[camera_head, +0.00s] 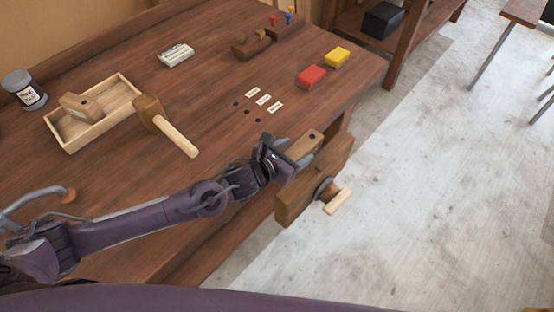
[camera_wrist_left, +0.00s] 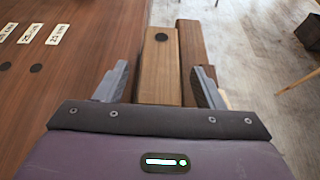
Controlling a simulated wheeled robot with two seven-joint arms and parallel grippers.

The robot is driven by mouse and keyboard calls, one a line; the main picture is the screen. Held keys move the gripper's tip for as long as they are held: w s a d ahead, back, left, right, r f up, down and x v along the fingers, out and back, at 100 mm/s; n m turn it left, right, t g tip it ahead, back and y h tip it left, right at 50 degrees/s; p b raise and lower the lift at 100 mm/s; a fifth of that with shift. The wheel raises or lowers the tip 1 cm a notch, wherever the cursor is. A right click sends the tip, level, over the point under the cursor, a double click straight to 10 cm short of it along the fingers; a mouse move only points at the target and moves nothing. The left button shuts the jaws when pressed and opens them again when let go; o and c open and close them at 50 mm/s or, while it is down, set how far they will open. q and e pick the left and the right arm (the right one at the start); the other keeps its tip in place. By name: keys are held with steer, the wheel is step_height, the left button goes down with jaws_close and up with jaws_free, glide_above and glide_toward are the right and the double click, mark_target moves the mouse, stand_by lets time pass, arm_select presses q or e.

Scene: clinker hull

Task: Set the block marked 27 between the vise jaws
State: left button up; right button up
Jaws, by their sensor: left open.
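A light wooden block (camera_head: 305,145) with a dark round spot on top lies at the bench's front edge, beside the wooden vise jaw (camera_head: 318,178). In the left wrist view the block (camera_wrist_left: 160,65) lies lengthwise between my fingers, with the darker jaw (camera_wrist_left: 194,45) close along its right side. I cannot tell whether they touch. I read no number on the block. My left gripper (camera_head: 281,162) is open around the near end of the block, with a gap at each finger in the wrist view (camera_wrist_left: 160,85). The right gripper is out of view.
A wooden tray (camera_head: 98,130) holding another block (camera_head: 80,106), a mallet (camera_head: 165,127) and a jar (camera_head: 24,90) are at left. Red (camera_head: 311,76) and yellow (camera_head: 337,57) boxes are at the back right. Small labels (camera_head: 263,99) lie beside dark holes. The vise handle (camera_head: 338,201) sticks out.

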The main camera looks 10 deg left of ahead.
arm_select(q)
steer(key=b+v, duration=0.1)
steer(key=v, duration=0.8)
steer(key=shift+s+b, duration=0.15)
steer(key=shift+b, duration=0.25)
steer(key=shift+s+a, duration=0.1)
